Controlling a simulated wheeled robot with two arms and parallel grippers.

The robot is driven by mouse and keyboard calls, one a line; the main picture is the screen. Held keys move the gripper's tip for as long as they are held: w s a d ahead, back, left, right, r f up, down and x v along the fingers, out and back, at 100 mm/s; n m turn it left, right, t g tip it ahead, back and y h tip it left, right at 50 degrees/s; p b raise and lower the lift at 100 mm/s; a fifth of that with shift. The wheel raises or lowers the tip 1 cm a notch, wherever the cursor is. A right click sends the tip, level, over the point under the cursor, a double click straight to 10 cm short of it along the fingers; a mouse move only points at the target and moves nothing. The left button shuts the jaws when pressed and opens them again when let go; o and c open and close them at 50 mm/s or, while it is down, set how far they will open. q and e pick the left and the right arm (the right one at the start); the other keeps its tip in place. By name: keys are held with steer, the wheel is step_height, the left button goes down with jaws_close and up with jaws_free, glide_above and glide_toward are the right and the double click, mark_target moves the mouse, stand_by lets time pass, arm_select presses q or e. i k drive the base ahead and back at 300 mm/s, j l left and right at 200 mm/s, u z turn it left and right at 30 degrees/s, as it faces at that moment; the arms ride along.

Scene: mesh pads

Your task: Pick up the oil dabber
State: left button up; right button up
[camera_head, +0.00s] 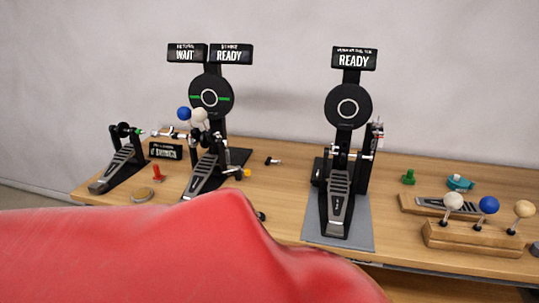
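I cannot tell for sure which thing is the oil dabber. Neither of my grippers shows in the head view. A large smooth red shape fills the lower left and hides the table's front there. I cannot tell what it is.
A double drum pedal (207,175) and a linked pedal (118,168) stand at left. A single pedal (338,200) stands on a grey mat (357,237). A wooden block (460,238) holds white, blue and tan beaters. A teal object (459,183) lies behind. Signs read WAIT and READY.

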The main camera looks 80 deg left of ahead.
mark_target(158, 177)
steer(key=u, duration=3.55)
steer(key=i+j, duration=0.75)
steer(key=j, duration=0.15)
